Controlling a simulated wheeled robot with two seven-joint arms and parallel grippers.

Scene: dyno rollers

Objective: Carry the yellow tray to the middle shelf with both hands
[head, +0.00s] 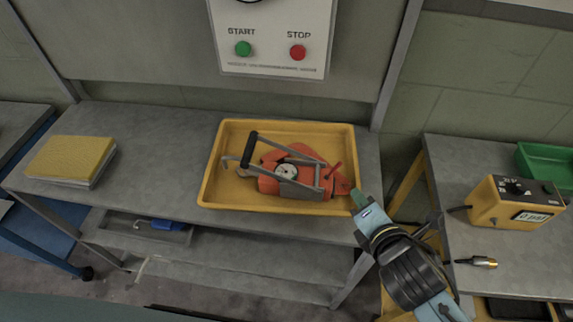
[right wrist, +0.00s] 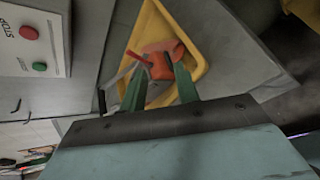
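The yellow tray (head: 212,187) sits on the upper grey shelf of the metal bench. An orange tool with a round dial and black handle (head: 285,172) lies in it. My right gripper (head: 358,198) is at the tray's front right corner. In the right wrist view its two green fingers (right wrist: 160,90) are spread, pointing at the tray (right wrist: 150,30) and the orange tool (right wrist: 162,68). I cannot tell whether the fingers touch the rim. My left gripper is not in view. A lower shelf (head: 230,265) shows below the tray's shelf.
A yellow notebook stack (head: 70,160) lies at the shelf's left. A grey bin with a blue item (head: 150,228) is on the lower shelf. A right bench holds a yellow meter (head: 515,202), a green bin (head: 545,165) and a screwdriver-like tool (head: 478,262). A START/STOP panel (head: 270,50) hangs behind.

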